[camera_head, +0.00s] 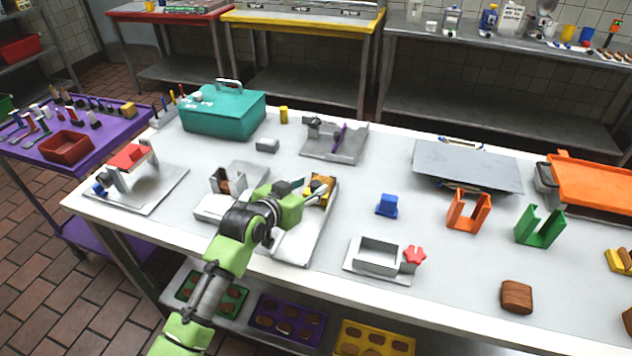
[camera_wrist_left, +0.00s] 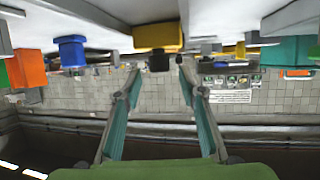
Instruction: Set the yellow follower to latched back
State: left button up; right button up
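The yellow follower (camera_head: 321,186) is a small yellow block on a light grey fixture (camera_head: 292,248) near the middle of the white table. In the left wrist view, which appears upside down, the yellow block (camera_wrist_left: 157,36) shows at the top with a black knob (camera_wrist_left: 159,62) on it. My left gripper (camera_head: 300,188) is at the left side of the follower. Its two fingers (camera_wrist_left: 159,72) are spread, with the knob seen between the tips; I cannot tell whether they touch it. The gripper hides part of the fixture. My right gripper is not in view.
A grey fixture with a purple lever (camera_head: 338,138) stands behind. A small grey fixture (camera_head: 217,206) is left of my arm, and a blue block (camera_head: 387,205) is to the right. A teal box (camera_head: 222,111) stands behind left. Table around the blue block is clear.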

aim_at(315, 184)
pick_arm(q)
jog(key=x, duration=0.3)
jog(key=shift+w+d, duration=0.1)
jog(key=shift+w+d+f, duration=0.1)
jog(key=shift+w, duration=0.1)
grip_shut()
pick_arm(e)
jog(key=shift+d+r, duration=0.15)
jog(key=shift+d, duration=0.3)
